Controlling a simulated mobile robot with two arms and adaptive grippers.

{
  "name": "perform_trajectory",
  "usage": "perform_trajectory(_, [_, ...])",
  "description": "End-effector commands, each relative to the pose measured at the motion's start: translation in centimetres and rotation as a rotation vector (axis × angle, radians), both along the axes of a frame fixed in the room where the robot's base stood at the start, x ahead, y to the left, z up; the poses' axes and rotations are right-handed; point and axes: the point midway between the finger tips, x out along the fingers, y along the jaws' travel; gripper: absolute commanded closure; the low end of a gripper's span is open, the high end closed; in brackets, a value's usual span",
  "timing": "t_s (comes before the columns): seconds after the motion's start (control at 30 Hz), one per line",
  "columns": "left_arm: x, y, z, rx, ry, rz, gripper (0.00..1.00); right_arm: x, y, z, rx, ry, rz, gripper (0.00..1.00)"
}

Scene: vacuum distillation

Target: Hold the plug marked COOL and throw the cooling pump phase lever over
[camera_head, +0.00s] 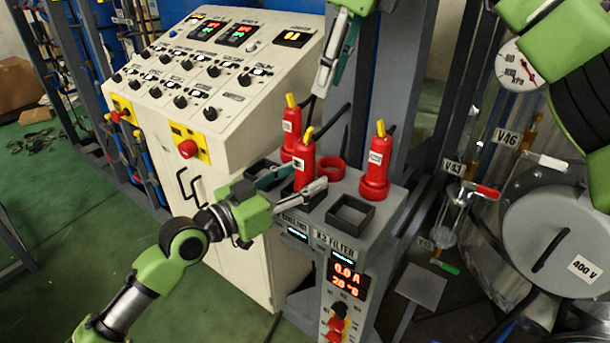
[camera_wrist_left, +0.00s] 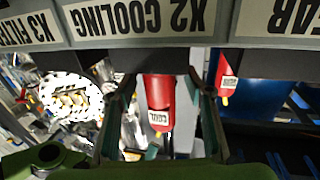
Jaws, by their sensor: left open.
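A red plug with a yellow tip (camera_head: 304,158) stands upright on the grey socket box. My left gripper (camera_head: 301,180) is open, with one finger on each side of this plug. Small red levers (camera_head: 336,318) sit below the lit display on the box's front. Which is the phase lever is unclear.
Two other red plugs stand close by, one behind (camera_head: 290,130) and one to the right (camera_head: 376,165). An empty square black holder (camera_head: 350,213) is beside my left gripper. The white control console (camera_head: 200,100) stands left, and a round tank (camera_head: 560,240) right.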

Motion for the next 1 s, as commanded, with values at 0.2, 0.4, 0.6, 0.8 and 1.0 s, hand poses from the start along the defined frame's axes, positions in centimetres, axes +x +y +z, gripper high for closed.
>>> perform_trajectory(0.2, [0.5,-0.7,0.0,0.001,0.0,-0.001,0.53,0.0,0.0,0.0,0.0,0.0,0.0,0.72])
perform_trajectory(0.4, [0.5,-0.7,0.0,0.001,0.0,0.0,0.53,0.0,0.0,0.0,0.0,0.0,0.0,0.72])
perform_trajectory(0.6, [0.5,-0.6,0.0,0.0,0.0,0.0,1.0,0.0,0.0,0.0,0.0,0.0,0.0,0.72])
perform_trajectory(0.8, [0.5,-0.6,0.0,0.0,0.0,0.0,1.0,0.0,0.0,0.0,0.0,0.0,0.0,0.72])
perform_trajectory(1.0, [0.5,-0.6,0.0,0.0,0.0,0.0,1.0,0.0,0.7,-1.1,0.03,0.019,0.012,1.0])
